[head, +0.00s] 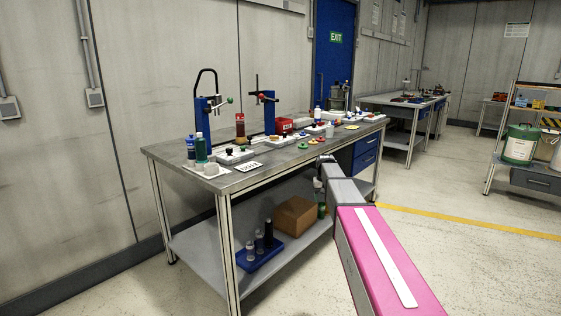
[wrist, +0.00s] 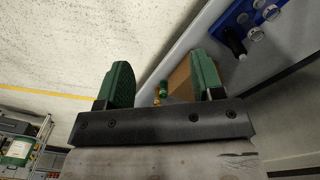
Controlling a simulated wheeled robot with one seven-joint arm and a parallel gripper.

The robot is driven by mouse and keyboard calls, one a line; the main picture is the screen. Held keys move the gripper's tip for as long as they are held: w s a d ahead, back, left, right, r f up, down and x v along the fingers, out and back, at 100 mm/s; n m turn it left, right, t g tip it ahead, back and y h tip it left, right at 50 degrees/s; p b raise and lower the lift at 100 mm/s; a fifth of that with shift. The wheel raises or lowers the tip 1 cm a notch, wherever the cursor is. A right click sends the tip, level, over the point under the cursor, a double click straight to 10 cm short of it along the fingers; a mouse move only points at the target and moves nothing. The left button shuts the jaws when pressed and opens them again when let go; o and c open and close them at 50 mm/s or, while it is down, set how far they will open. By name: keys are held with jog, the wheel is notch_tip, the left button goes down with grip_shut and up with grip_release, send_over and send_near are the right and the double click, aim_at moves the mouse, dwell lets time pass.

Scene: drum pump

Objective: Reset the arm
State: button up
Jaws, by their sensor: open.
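My gripper (wrist: 163,82) shows in the wrist view with its two green fingers wide apart. Nothing is held between them. In that view the floor, the bench's lower shelf and a brown box (wrist: 180,80) appear beyond the fingers. In the head view my arm, with a pink link, reaches from the bottom right toward the front of the workbench (head: 262,178). The arm's far end is by the bench's right front edge; the fingers cannot be made out there. I cannot tell the exact gap between gripper and bench.
The bench top holds two blue presses (head: 203,116) (head: 268,110), bottles and several small parts. The lower shelf carries the brown box (head: 296,215) and a blue tray (head: 260,257) with cylinders. A shelf rack with a green-and-white bucket (head: 520,145) stands right. Floor right of the bench is open.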

jog(key=s+f, duration=0.5)
jog(key=s, duration=0.6)
jog(key=s+f, duration=0.4)
jog(key=s, duration=0.7)
jog(key=s+f, duration=0.5)
jog(key=s, duration=0.6)
jog(key=shift+s+a+f, duration=0.2)
jog(key=shift+a+f, duration=0.1)
jog(key=shift+a, duration=0.1)
